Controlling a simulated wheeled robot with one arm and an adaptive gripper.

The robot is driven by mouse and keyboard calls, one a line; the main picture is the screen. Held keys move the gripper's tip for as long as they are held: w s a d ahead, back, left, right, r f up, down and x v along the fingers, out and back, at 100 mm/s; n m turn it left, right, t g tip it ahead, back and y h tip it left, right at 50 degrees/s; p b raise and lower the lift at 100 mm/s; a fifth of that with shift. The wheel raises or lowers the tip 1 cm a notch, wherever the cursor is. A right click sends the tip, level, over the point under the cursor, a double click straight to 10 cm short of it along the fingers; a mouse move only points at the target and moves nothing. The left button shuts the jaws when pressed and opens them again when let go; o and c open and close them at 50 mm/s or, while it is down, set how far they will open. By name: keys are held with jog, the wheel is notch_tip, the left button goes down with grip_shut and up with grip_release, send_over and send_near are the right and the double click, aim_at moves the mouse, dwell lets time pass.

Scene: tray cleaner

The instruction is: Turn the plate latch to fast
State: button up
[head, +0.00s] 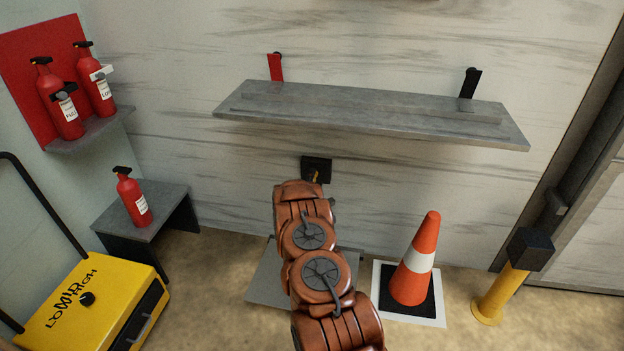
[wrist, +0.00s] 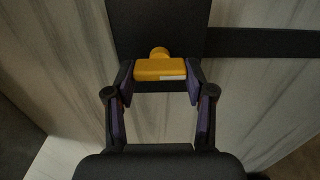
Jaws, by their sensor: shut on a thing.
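The latch is a yellow handle (wrist: 160,69) with a rounded stub at its top and a small pale mark on its lower right. It sits in front of a dark plate (wrist: 160,25) on the wall. My gripper (wrist: 160,80) is shut on the yellow handle, one finger at each end. In the head view the dark plate (head: 322,163) shows just above my arm, with a bit of yellow on it. My gripper is hidden behind my arm there. I cannot read any marking for fast.
A grey shelf (head: 370,118) juts from the wall above the plate. An orange cone (head: 416,262) and a yellow post (head: 500,292) stand at right. At left are a yellow case (head: 95,305), a low stand (head: 160,212) with a red extinguisher (head: 132,198), and more extinguishers higher up.

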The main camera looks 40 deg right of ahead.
dwell(0.3)
jog(key=o, duration=1.2)
jog(key=shift+c, duration=0.2)
jog(key=shift+a, duration=0.1)
jog(key=v, duration=1.1)
jog(key=shift+s+a, duration=0.25)
jog(key=shift+a, duration=0.1)
